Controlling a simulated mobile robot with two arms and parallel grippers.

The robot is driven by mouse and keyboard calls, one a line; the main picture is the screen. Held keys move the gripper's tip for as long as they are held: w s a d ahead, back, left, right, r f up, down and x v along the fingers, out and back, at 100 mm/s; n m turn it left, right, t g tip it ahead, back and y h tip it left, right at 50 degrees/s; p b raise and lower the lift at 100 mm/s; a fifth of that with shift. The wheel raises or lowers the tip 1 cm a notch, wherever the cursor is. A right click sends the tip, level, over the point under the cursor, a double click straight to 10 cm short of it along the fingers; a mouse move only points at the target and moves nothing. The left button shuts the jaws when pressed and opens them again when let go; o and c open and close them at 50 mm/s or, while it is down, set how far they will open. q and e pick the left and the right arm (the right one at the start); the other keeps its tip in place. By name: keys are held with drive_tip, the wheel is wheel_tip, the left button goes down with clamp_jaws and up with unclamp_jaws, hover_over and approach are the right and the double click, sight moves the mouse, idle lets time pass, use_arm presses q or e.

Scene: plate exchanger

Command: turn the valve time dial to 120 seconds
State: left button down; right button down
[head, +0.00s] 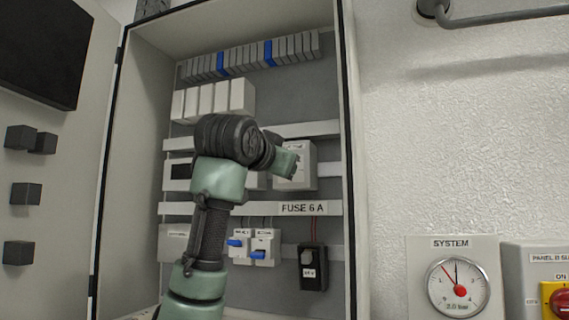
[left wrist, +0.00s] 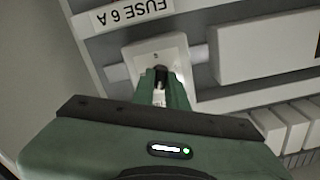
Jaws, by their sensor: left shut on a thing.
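The timer module (head: 308,178) is a light grey box on the middle rail inside the open cabinet. It also shows in the left wrist view (left wrist: 146,52), upside down. Its dark dial knob (left wrist: 161,74) sits between the fingers of my left gripper (left wrist: 163,90), which is shut on it. In the head view my left gripper (head: 287,163) is at the front of the module and covers the dial. The dial's scale and pointer setting cannot be read in either view. My right gripper is not in view.
Below are the FUSE 6 A label (head: 304,208), breakers with blue levers (head: 263,247) and a black fuse holder (head: 313,270). Grey relays (head: 213,101) stand above left. The cabinet's right wall (head: 345,150) is close by. A SYSTEM gauge (head: 458,287) hangs outside.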

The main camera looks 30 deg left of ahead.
use_arm(q)
drive_tip(key=m, duration=0.1)
drive_tip(key=m+p, duration=0.1)
drive_tip(key=m, duration=0.3)
drive_tip(key=shift+w+f, duration=0.1)
drive_tip(key=shift+f, duration=0.2)
drive_tip(key=shift+m, duration=0.3)
drive_tip(key=c, duration=1.4)
unclamp_jaws()
drive_tip(key=shift+c, duration=0.2)
drive_tip(key=shift+r, duration=0.15)
drive_tip(key=b+v, duration=0.2)
drive_tip(key=v, duration=0.6)
drive_tip(key=shift+b, duration=0.3)
